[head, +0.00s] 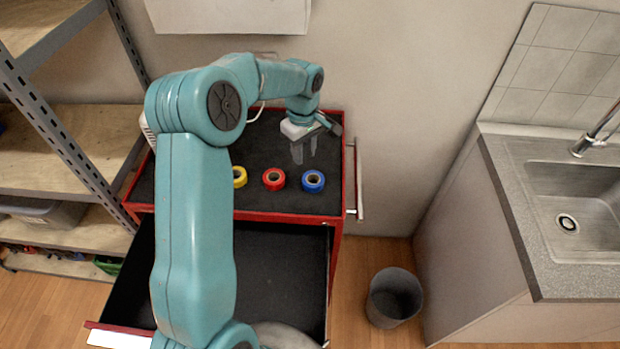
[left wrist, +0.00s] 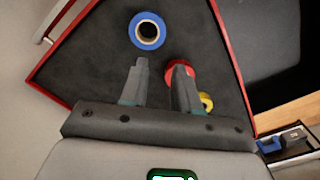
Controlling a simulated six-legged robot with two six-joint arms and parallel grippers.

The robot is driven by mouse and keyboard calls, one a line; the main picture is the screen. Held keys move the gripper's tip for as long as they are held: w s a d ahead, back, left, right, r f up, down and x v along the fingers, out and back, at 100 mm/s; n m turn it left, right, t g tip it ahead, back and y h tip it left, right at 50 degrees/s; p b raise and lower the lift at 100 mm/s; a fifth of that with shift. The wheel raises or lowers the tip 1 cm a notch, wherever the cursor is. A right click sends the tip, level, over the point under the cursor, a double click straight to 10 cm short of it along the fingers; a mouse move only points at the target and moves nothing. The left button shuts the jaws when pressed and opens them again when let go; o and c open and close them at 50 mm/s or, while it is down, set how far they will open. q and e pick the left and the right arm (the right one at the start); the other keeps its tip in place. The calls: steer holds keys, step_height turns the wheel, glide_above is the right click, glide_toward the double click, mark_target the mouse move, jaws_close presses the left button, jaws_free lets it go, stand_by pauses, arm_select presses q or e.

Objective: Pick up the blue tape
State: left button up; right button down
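The blue tape (head: 313,181) is a roll lying flat on the black top of the red tool cart (head: 290,212), at the right end of a row with a red tape (head: 273,179) and a yellow tape (head: 239,177). My left gripper (head: 303,155) is open and empty above the cart, behind the blue tape in the head view. In the left wrist view the blue tape (left wrist: 147,30) lies beyond the fingertips, apart from them. The fingers (left wrist: 160,68) partly cover the red tape (left wrist: 181,72), and the yellow tape (left wrist: 206,102) shows beside them. My right gripper is not in view.
The cart's top drawer (head: 275,275) is pulled open and looks empty. A metal shelf (head: 60,165) stands at the left, a sink counter (head: 530,230) at the right. A grey bin (head: 394,297) stands on the floor. The cart top around the blue tape is clear.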

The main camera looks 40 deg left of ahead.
arm_select(q)
glide_above(307, 183)
step_height(307, 183, down, 5)
steer(key=shift+s+a+r, duration=0.1)
steer(key=shift+s+a, duration=0.05)
steer(key=shift+a+f, duration=0.1)
steer(key=shift+f, duration=0.6)
steer(key=f, duration=0.4)
steer(key=shift+d+b, duration=0.3)
steer(key=shift+d, duration=0.05)
steer(key=shift+f, duration=0.3)
steer(key=shift+w+a+f, duration=0.15)
steer(key=shift+w, duration=0.05)
jaws_close()
